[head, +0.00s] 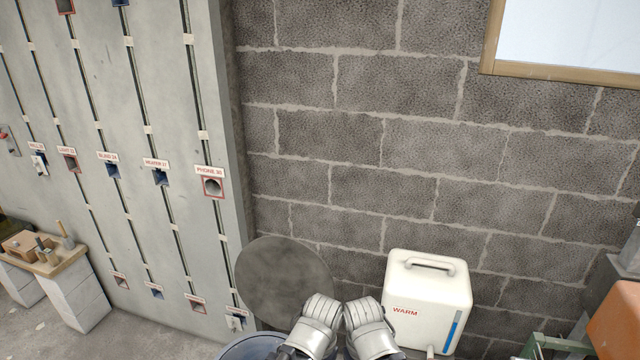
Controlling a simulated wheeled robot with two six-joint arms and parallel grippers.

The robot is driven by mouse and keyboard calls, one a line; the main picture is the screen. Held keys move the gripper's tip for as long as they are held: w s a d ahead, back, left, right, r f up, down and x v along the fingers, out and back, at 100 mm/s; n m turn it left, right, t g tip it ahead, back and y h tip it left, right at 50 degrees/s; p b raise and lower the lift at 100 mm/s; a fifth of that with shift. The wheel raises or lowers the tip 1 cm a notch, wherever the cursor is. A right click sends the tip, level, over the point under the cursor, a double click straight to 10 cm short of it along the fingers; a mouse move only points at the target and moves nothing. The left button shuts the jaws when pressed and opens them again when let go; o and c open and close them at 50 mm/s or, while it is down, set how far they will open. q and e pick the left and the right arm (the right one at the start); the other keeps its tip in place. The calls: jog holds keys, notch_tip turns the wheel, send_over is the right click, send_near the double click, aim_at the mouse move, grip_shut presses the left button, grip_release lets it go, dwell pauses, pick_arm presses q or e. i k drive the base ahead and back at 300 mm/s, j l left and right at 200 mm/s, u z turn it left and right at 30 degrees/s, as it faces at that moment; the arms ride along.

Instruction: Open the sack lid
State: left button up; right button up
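A round dark grey lid (284,283) stands tilted up at the lower middle of the head view, in front of the block wall. Below it shows the rim of a blue round container (246,347), cut off by the bottom edge. My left gripper (319,312) is at the lid's lower right edge and overlaps it in the picture; I cannot tell whether it touches. My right gripper (362,312) is close beside the left one, left of a white box. Both are seen from behind, so their fingertips and any grip are hidden. The inside of the container is hidden.
The white box (428,290) marked WARM, with a top handle, stands just right of my grippers. A grey panel (150,130) with labelled sockets is at left, with a small block-legged bench (45,262). A green frame (560,346) and an orange object (615,320) are at lower right.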

aim_at(273, 275)
jog(key=j, duration=1.6)
